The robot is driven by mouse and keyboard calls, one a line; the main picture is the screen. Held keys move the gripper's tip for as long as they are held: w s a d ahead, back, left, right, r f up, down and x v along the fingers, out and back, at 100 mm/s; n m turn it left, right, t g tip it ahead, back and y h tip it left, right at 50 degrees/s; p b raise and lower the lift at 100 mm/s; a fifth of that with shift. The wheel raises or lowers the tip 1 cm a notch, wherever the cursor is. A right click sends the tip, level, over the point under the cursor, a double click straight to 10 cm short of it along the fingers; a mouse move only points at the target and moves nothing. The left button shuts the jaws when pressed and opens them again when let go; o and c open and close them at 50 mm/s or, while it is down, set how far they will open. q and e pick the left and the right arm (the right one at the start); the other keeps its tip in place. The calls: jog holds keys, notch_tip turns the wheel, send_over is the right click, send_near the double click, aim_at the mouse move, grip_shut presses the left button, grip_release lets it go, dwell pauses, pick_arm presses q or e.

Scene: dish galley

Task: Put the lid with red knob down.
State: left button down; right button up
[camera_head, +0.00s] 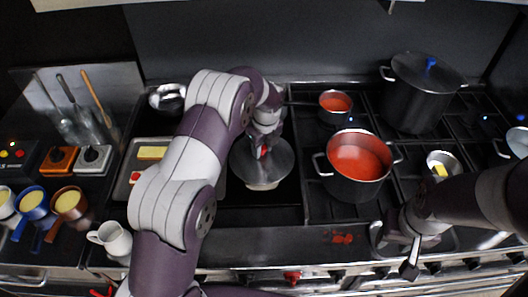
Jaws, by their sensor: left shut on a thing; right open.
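My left gripper (264,140) is shut on the red knob (263,153) of a grey round lid (280,167). The lid is over the left part of the stove, just behind its front strip. A pale patch shows at its near edge; I cannot tell what it is, or whether the lid touches anything below. My arm hides part of the area to its left. My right gripper (394,256) is open and empty, low over the front edge of the stove at the right.
A pot of red soup (338,184) stands right of the lid, with a small saucepan of red soup (334,103) behind. A tall dark pot (410,105) with a blue-knobbed lid (430,66) stands back right.

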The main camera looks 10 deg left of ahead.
aim_at(263, 157)
pick_arm(q)
jog(key=f, duration=0.2)
jog(key=w+f+p, duration=0.1)
jog(key=f, duration=0.2)
jog(key=shift+f, duration=0.1)
jog(key=shift+s, duration=0.2)
jog(key=c, duration=1.2)
grip_release()
jog(key=shift+f, duration=0.1)
jog(key=o, duration=0.4)
jog(key=shift+w, duration=0.1)
jog(key=shift+o, duration=0.2)
pick_arm(e)
jog(key=shift+w+r, duration=0.35)
jog(key=shift+r, duration=0.1)
